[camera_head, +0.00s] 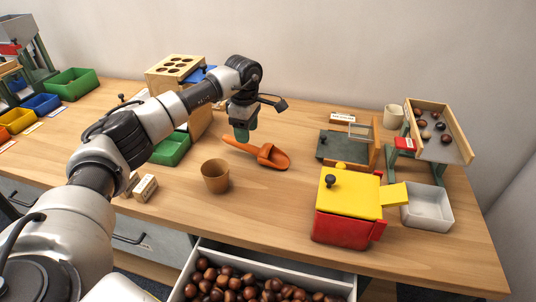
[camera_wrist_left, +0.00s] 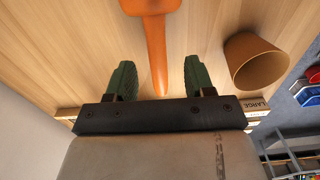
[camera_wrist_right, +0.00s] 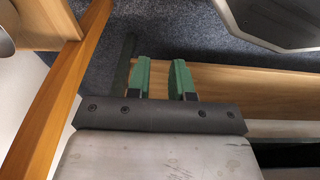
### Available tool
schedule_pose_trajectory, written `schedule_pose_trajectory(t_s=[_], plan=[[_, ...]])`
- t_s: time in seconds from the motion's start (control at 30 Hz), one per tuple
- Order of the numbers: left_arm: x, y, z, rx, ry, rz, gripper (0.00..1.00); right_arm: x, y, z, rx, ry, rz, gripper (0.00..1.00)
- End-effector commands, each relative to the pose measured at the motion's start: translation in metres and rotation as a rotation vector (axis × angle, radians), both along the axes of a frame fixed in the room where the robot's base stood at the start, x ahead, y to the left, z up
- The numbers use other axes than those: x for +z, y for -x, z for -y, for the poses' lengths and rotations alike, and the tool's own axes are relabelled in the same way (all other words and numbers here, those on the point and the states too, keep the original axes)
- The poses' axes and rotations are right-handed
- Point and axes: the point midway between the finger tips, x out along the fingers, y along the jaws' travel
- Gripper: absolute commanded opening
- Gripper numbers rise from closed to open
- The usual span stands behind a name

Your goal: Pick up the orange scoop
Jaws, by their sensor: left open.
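The orange scoop (camera_head: 272,157) lies on the wooden table, its bowl toward the right and its handle toward the left. My left gripper (camera_head: 241,134) is just above the handle end, pointing down. In the left wrist view the scoop's handle (camera_wrist_left: 156,50) runs into the gap between the open green fingers (camera_wrist_left: 159,75), touching neither in the picture. The gripper's height above the handle is hard to tell. My right gripper (camera_wrist_right: 161,80) shows only in the right wrist view, with its fingers apart and nothing between them.
A brown cup (camera_head: 215,176) stands in front of the scoop. A green bin (camera_head: 171,150) is left. A red box with a yellow lid (camera_head: 347,207) and a white tray (camera_head: 428,206) are right. An open drawer of chestnuts (camera_head: 250,288) is below the front edge.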

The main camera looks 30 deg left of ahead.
Motion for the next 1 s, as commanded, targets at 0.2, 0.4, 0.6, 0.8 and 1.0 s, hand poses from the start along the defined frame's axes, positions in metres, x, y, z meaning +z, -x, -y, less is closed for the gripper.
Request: schedule_pose_trajectory(t_s=[0.2, 0.4, 0.6, 0.8, 1.0], plan=[[-0.026, 0.0, 0.0, -0.001, 0.0, 0.0, 0.53, 0.008, -0.005, 0.0, -0.001, 0.0, 0.006, 0.22], [-0.049, -0.002, -0.002, 0.001, 0.0, -0.002, 0.53, 0.013, -0.007, -0.001, -0.002, 0.0, 0.008, 0.22], [-0.075, -0.003, -0.003, -0.001, 0.0, -0.002, 0.53, 0.023, -0.012, -0.002, -0.003, -0.002, 0.016, 0.22], [-0.076, -0.003, -0.003, 0.0, 0.0, 0.0, 0.53, 0.028, -0.015, -0.002, -0.003, -0.003, 0.025, 0.22], [-0.076, -0.003, -0.003, 0.0, 0.0, 0.0, 0.27, 0.026, -0.013, -0.002, -0.004, -0.002, 0.019, 0.22]])
